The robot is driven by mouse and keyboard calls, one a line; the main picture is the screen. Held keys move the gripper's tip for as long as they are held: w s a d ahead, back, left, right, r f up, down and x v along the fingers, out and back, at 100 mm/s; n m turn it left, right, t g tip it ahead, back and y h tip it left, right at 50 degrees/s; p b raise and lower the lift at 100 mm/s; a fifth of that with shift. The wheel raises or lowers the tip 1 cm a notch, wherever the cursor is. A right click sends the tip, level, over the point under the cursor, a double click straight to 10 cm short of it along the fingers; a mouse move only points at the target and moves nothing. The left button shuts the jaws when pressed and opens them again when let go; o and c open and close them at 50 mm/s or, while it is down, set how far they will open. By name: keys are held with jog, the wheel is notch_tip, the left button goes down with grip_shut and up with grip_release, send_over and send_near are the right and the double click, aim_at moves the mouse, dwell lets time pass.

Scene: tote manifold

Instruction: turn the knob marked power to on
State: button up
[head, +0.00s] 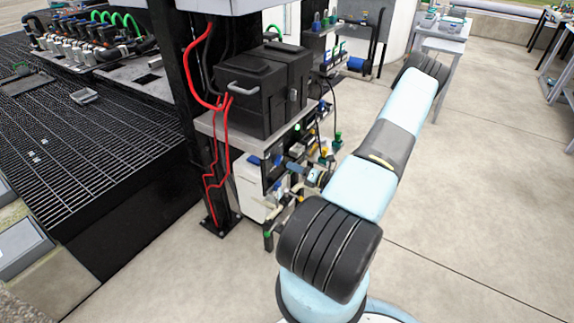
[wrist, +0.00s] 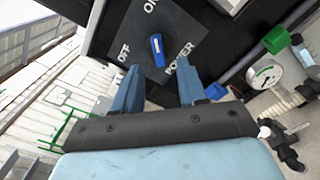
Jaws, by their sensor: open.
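The blue power knob (wrist: 157,50) shows in the wrist view, with a white mark on its face. It sits on a dark grey plate (wrist: 190,30) lettered ON at the top, OFF at the left and POWER at the lower right. I cannot tell for certain which label the knob's mark points to. My gripper (wrist: 160,70) is open, its two blue fingers apart and empty. The knob lies just beyond the fingertips, roughly between them in the picture; no contact shows.
A round gauge (wrist: 265,76) with pipes and a green cap (wrist: 275,39) lies right of the plate. In the head view, a black tote (head: 262,90) stands on a shelf above piping, beside a dark post with red cables (head: 212,100). Open floor (head: 480,190) lies right.

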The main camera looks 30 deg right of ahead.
jog(key=v, duration=0.8)
jog(key=shift+d, duration=0.1)
jog(key=w+a+r+n+g+y, duration=0.1)
jog(key=a+r+n+g+y, duration=0.1)
jog(key=a+r+n+g, duration=0.75)
jog(key=w+a+r+n+g+y, duration=0.15)
jog(key=a+r+n+g, duration=0.35)
jog(key=a+r+n, duration=0.75)
jog(key=s+a+r+n+t+h, duration=0.1)
jog(key=s+a+r+n+h, duration=0.1)
jog(key=s+r+n, duration=0.4)
jog(key=s+a+r+n+t+h, duration=0.1)
jog(key=s+a+r+n+h, duration=0.2)
jog(key=r, duration=0.8)
jog(key=s+a+r+n+t+h, duration=0.1)
jog(key=s+a+r+n+h, duration=0.2)
jog(key=s+r+n+h, duration=0.2)
jog(key=s+r+n, duration=0.3)
jog(key=r+n, duration=0.1)
jog(key=shift+s+a+n, duration=0.15)
jog(key=shift+s+n, duration=0.15)
jog(key=shift+s, duration=0.1)
jog(key=shift+t, duration=0.25)
